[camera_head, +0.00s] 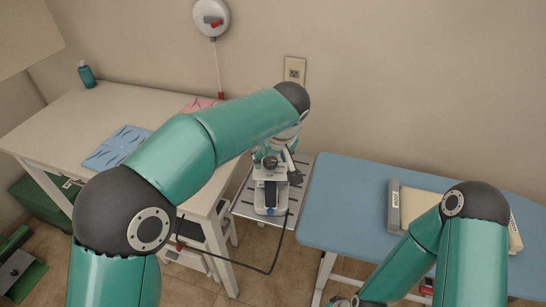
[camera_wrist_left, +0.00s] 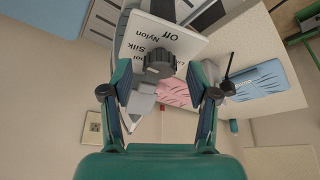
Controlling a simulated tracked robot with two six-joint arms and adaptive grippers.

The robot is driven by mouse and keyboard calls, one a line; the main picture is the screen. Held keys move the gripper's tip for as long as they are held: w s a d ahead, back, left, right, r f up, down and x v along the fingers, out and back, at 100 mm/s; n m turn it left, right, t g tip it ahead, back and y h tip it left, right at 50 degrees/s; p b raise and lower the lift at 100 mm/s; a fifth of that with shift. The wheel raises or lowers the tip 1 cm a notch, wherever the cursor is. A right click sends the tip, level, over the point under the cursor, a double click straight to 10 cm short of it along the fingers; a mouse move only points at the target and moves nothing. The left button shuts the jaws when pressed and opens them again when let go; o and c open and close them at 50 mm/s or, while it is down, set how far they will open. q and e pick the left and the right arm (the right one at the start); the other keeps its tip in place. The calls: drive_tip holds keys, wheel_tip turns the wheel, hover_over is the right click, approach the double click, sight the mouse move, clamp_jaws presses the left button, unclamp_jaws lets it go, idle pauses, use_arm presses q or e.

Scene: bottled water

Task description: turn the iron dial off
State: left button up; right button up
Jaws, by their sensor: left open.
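The iron (camera_head: 270,196) stands on a slatted metal rest between the white table and the ironing board. My right gripper is at the bottom edge of the head view, mostly cut off.
The white table (camera_head: 75,115) carries a blue cloth (camera_head: 115,145), a pink cloth (camera_head: 198,104) and a teal bottle (camera_head: 87,75). A black cord (camera_head: 268,271) hangs from the iron's rest.

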use_arm(q)
drive_tip(key=shift+w+f, duration=0.1)
drive_tip(key=shift+f, duration=0.15)
drive_tip(key=c, duration=1)
drive_tip(key=shift+d, duration=0.2)
clamp_jaws()
drive_tip(key=shift+a, duration=0.2)
drive_tip(key=shift+a+m, duration=0.1)
drive_tip(key=shift+m, duration=0.2)
